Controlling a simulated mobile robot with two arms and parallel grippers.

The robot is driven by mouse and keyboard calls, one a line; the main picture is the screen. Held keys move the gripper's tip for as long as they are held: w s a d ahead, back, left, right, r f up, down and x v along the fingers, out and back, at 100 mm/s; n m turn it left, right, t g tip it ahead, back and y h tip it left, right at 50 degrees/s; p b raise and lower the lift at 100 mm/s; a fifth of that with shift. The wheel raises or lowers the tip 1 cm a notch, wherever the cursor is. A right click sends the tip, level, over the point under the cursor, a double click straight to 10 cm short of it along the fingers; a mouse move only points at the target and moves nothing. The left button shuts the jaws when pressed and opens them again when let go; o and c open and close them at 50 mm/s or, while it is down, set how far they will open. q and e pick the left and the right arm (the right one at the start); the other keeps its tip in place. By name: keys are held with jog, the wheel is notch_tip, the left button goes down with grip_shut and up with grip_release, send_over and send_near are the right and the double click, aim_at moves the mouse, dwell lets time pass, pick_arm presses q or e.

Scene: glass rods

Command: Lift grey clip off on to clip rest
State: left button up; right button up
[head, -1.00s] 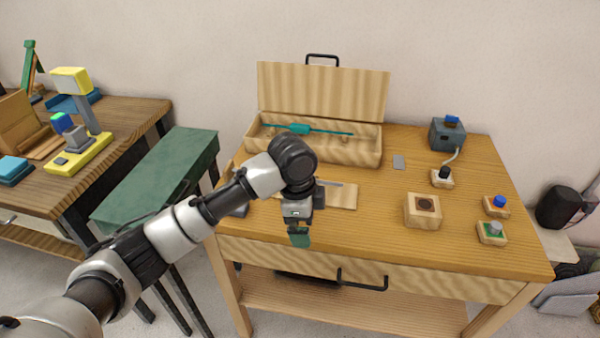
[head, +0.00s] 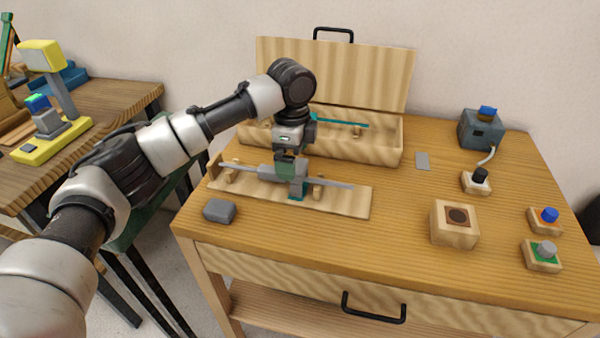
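A thin grey rod (head: 335,184) lies on wooden supports on a light wooden board (head: 345,204) at the front left of the table. A grey piece that looks like the grey clip (head: 268,171) sits around the rod near its middle, with a grey block hanging beside it. My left gripper (head: 290,180) comes down over this spot, its teal-tipped fingers at the clip. The fingers and clip overlap, so I cannot tell whether they grip it. I cannot single out the clip rest; a dark grey block (head: 219,210) lies left of the board. My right gripper is not in view.
An open wooden case (head: 385,142) with a teal rod stands behind the board. A wooden block with a dark hole (head: 454,224), several coloured-knob blocks and a grey box (head: 480,130) stand at right.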

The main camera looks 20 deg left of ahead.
aim_at(299, 166)
pick_arm(q)
jog(key=shift+f, duration=0.6)
jog(key=shift+w+f, duration=0.1)
jog(key=shift+f, duration=0.15)
jog(key=f, duration=0.1)
jog(key=d+f, duration=0.1)
jog(key=f, duration=0.2)
jog(key=shift+w+d+f, duration=0.15)
jog(key=shift+w, duration=0.1)
jog(key=shift+f, duration=0.45)
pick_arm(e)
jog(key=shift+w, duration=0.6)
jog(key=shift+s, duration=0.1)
pick_arm(q)
jog(key=shift+c, duration=1)
jog(key=c, duration=0.8)
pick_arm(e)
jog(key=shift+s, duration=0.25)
